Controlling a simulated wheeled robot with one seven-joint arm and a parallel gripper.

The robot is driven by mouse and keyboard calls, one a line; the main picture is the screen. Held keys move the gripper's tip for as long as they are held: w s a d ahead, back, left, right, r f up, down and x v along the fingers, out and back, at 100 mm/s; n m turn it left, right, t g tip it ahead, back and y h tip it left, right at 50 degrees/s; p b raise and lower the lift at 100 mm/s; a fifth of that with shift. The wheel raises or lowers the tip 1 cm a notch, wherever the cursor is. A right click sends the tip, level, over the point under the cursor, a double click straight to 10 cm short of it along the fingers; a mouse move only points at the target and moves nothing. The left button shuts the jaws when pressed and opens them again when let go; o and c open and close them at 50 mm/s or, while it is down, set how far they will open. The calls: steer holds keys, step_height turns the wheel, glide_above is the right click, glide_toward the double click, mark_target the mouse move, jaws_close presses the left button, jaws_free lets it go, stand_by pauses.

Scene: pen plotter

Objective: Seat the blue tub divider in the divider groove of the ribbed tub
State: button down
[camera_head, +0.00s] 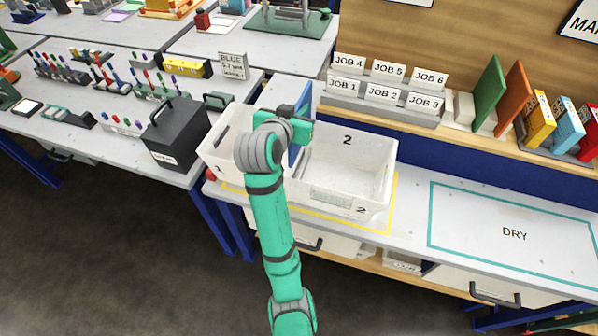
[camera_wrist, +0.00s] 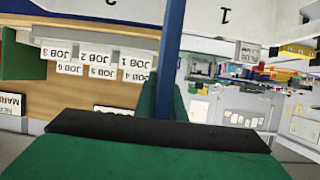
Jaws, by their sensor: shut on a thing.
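The ribbed tub is a white open box (camera_head: 376,177) in the middle of the head view, with areas marked 1 and 2. The blue tub divider (camera_head: 304,97) stands roughly upright across the tub's middle, partly above its rim. My gripper (camera_head: 301,127) is shut on the divider. In the wrist view the blue divider (camera_wrist: 172,55) is a thin edge-on strip between the green fingers, and the tub (camera_wrist: 135,10) shows inverted at the top. My arm hides the tub's near middle. The groove and the divider's lower edge cannot be made out.
The tub stands inside a yellow outline (camera_head: 391,205) on a grey bench. A black box (camera_head: 175,136) stands close on its left. JOB card holders (camera_head: 383,95) and green and orange panels stand behind right. The DRY area (camera_head: 513,234) is clear.

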glide_above(299, 148)
steer(key=w, duration=0.2)
step_height(299, 148, down, 4)
step_height(299, 148, down, 10)
steer(key=shift+a, duration=0.1)
steer(key=shift+f, duration=0.15)
steer(key=c, duration=1.8)
jaws_free()
steer(key=shift+c, duration=0.2)
steer(key=v, duration=1.2)
steer(key=shift+w, duration=0.1)
